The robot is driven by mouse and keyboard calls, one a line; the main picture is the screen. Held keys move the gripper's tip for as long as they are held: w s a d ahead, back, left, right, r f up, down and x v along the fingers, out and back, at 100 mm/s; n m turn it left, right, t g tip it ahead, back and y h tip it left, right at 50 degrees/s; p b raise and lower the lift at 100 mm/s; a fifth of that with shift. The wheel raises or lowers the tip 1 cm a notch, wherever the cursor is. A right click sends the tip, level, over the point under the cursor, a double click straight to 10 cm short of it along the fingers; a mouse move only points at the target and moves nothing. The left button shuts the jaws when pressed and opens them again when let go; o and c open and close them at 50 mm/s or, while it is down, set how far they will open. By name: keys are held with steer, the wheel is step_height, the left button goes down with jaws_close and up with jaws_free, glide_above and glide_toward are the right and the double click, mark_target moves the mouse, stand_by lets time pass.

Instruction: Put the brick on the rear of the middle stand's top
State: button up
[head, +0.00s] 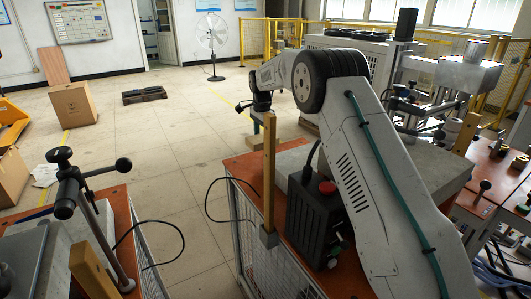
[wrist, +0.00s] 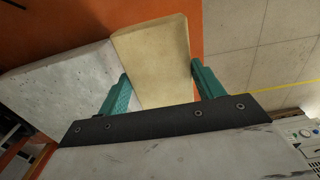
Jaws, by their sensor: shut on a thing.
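In the wrist view, the brick (wrist: 150,45) is a pale yellow block. My gripper (wrist: 160,72) has its teal fingers on both sides of it and is shut on it. The middle stand has an orange top (wrist: 60,30), and a grey slab (wrist: 60,82) shows beside the brick. The brick overlaps the slab's edge in the picture; I cannot tell whether it touches anything below. In the head view, my gripper (head: 256,120) is small, over the far end of the middle stand (head: 241,165).
A dark box with a red button (head: 327,188) stands on the middle stand, near a yellow upright post (head: 269,170). Another stand with a lever (head: 90,190) is at left. Machinery (head: 460,80) fills the right. Floor between the stands is clear except for cables.

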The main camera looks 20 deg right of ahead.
mark_target(262, 149)
step_height(262, 149, down, 6)
steer(key=shift+f, duration=0.25)
steer(key=shift+f, duration=0.15)
steer(key=o, duration=1.1)
steer(key=shift+o, duration=0.2)
